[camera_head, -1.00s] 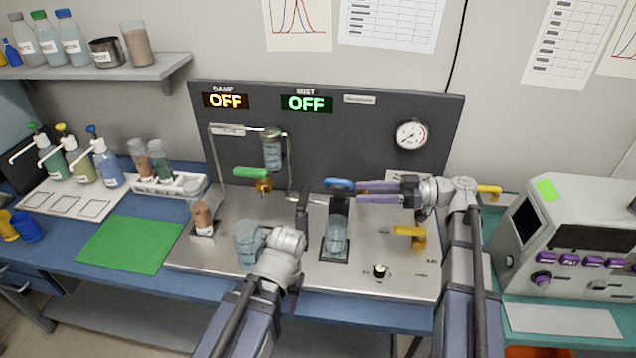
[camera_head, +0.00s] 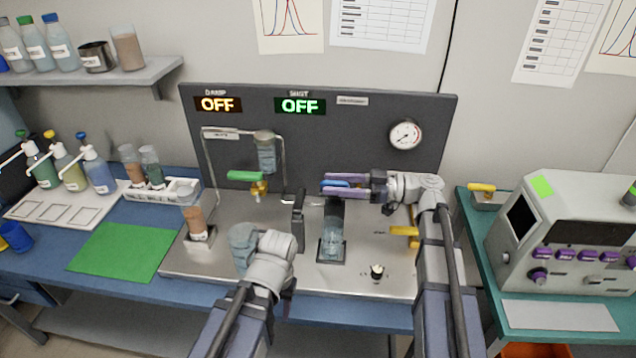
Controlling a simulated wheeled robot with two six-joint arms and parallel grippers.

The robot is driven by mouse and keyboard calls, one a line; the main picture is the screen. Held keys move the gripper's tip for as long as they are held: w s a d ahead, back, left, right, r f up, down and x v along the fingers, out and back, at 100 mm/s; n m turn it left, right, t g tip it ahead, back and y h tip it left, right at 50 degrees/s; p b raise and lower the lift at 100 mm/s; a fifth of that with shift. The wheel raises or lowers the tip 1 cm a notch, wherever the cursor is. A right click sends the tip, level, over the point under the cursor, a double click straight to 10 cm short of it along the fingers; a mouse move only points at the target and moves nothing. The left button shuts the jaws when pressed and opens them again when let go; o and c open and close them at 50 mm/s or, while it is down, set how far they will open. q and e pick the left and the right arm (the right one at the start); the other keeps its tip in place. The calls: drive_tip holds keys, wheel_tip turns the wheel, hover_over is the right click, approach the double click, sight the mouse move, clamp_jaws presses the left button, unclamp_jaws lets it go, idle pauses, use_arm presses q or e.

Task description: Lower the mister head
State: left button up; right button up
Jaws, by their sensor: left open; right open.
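The blue-topped mister head (camera_head: 336,183) sits above a clear beaker (camera_head: 332,238) on a dark square pad of the metal bench plate. My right gripper (camera_head: 332,188) is open, reaching in from the right. Its two purple fingers lie on either side of the blue top; I cannot tell whether they touch it. My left gripper (camera_head: 256,252) is low at the front of the plate, by a second clear beaker (camera_head: 243,238). Its fingers are mostly hidden behind its own wrist. The MIST display (camera_head: 300,105) reads OFF.
A black post (camera_head: 298,215) stands just left of the mister head. A green-handled valve (camera_head: 246,176) and hanging bottle are further left. A yellow handle (camera_head: 402,231) and a black knob (camera_head: 377,272) are near my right arm. A brown-filled tube (camera_head: 195,222) stands at left.

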drive_tip(key=shift+w+a, duration=0.2)
drive_tip(key=shift+a, duration=0.85)
drive_tip(key=shift+w+a, duration=0.2)
drive_tip(key=shift+a, duration=0.85)
clamp_jaws()
